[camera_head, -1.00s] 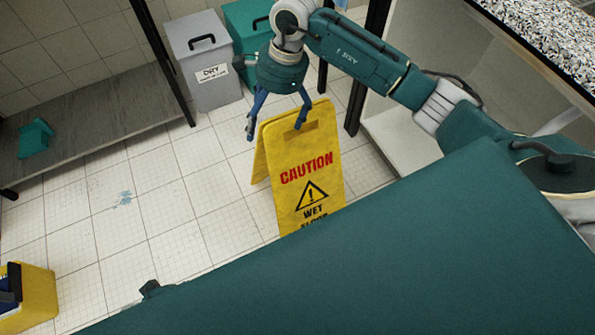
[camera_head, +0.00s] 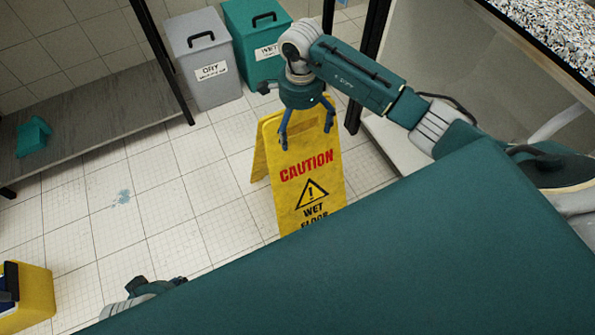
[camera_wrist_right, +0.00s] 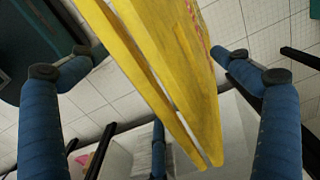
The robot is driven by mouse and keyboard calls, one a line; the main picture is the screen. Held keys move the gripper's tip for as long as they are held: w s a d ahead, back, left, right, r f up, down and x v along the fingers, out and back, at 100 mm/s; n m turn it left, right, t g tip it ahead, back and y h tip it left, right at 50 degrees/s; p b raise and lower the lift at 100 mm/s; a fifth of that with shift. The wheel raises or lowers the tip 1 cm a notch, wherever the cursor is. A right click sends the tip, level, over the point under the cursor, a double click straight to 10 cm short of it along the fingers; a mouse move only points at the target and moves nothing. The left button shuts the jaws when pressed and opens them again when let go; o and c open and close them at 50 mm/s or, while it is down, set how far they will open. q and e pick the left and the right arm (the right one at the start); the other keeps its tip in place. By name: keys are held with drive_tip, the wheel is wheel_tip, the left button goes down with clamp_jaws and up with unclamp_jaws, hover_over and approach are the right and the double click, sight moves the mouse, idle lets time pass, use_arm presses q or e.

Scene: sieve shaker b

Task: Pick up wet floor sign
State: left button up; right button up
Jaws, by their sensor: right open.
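The yellow wet floor sign (camera_head: 316,168) stands as an A-frame on the tiled floor, with CAUTION lettering on its front panel; its lower edge is hidden by my teal body. My right gripper (camera_head: 306,137) is open over the sign's upper part, its blue fingers pointing down and spread across the top. In the right wrist view, the sign's two yellow panels (camera_wrist_right: 165,75) run between the open blue fingers of my right gripper (camera_wrist_right: 150,66), with visible gaps on both sides. A small part of my left arm shows at the lower left; its gripper does not show.
A grey DRY bin (camera_head: 207,62) and a teal WET bin (camera_head: 255,42) stand behind the sign. A low grey shelf (camera_head: 95,115) is at the left, a yellow bucket (camera_head: 38,297) at the lower left. A black post stands right of the sign.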

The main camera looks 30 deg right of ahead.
drive_tip(key=shift+f, duration=0.4)
drive_tip(key=shift+c, duration=0.3)
drive_tip(key=shift+w, duration=0.1)
drive_tip(key=c, duration=1.9)
drive_tip(key=shift+r, duration=0.15)
